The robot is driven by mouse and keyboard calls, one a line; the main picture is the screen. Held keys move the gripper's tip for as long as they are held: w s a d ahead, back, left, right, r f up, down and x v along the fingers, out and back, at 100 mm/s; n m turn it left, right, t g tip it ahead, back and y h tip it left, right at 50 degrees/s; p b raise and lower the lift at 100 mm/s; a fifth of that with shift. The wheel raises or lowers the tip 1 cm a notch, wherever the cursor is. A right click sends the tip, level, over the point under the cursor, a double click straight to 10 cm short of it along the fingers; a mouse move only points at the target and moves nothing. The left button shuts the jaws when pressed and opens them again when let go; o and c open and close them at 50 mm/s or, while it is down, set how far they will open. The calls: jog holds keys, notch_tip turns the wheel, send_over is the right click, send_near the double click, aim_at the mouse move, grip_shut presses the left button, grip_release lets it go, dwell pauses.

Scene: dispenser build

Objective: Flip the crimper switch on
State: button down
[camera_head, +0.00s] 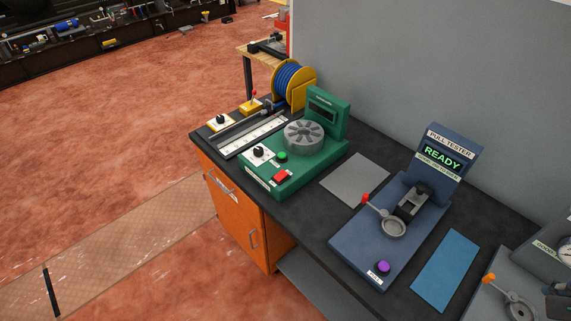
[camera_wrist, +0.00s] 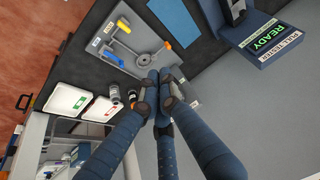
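No label that I can read says crimper, so I cannot tell for sure which machine it is. A green machine (camera_head: 292,157) with a grey slotted disc, a dark display, a black knob, a green button and a red rocker switch (camera_head: 281,176) stands on the dark bench in the head view. The switch's position is too small to tell. A grey machine with yellow and orange levers (camera_wrist: 132,48) shows in the wrist view; part of it is at the right edge of the head view. My gripper (camera_wrist: 159,80) shows only in the wrist view, its fingertips together and nothing visible between them.
The blue pull tester (camera_head: 390,228) reads READY and has a red-tipped lever and purple button. A blue wire spool (camera_head: 293,82) stands behind the green machine. A grey mat (camera_head: 355,180) and blue mat (camera_head: 445,270) lie flat. White and red-edged trays (camera_wrist: 68,99) are at left in the wrist view.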

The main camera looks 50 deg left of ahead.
jog(key=w+a+r+g+p, duration=0.1)
jog(key=w+a+r+p, duration=0.15)
jog(key=w+a, duration=0.35)
jog(key=w+a+r+p, duration=0.1)
jog(key=w+a+p, duration=0.3)
jog(key=a, duration=0.5)
jog(key=w+a+f+g+p, duration=0.1)
jog(key=w+a+p, duration=0.15)
jog(key=a, duration=0.65)
jog(key=w+a+f+p, duration=0.1)
jog(key=w+a, duration=0.2)
jog(key=a, duration=0.5)
jog(key=p, duration=0.9)
send_over(285, 173)
jog(key=s, duration=0.2)
notch_tip(285, 173, down, 16)
jog(key=shift+s+d+f+g+h, duration=0.1)
jog(key=shift+s+f+g+h, duration=0.2)
jog(key=shift+f+g, duration=0.1)
jog(key=shift+f, duration=0.1)
jog(key=w+f, duration=0.1)
jog(key=f, duration=0.8)
jog(key=w+f, duration=0.1)
jog(key=f, duration=0.3)
jog(key=shift+w+f+p, duration=0.25)
jog(key=shift+w+p, duration=0.05)
jog(key=shift+p, duration=0.1)
